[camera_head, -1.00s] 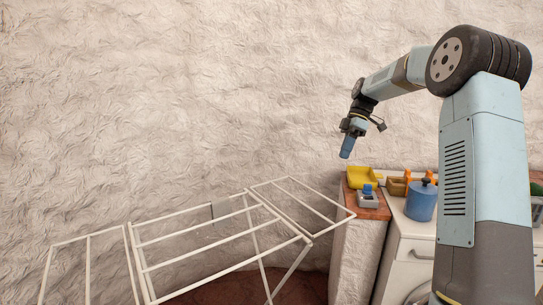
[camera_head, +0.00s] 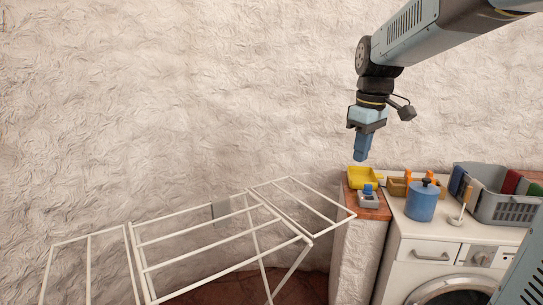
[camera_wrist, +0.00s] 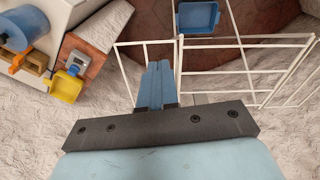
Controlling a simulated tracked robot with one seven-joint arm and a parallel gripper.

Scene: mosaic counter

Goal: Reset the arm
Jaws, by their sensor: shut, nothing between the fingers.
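My gripper (camera_head: 361,156) hangs pointing down in the head view, in the air above the yellow tray (camera_head: 364,178) on the counter end. Its blue fingers are together with nothing between them. In the wrist view my gripper (camera_wrist: 157,64) also shows shut and empty, with the white drying rack (camera_wrist: 222,44) beyond the fingertips. It touches nothing that I can see.
The white drying rack stands at the lower left. On the counter are a small grey-and-blue item (camera_head: 368,197), a blue canister (camera_head: 422,201), a wooden box (camera_head: 397,187) and a grey basket (camera_head: 494,206) above a washing machine (camera_head: 452,292). The wall area at left is clear.

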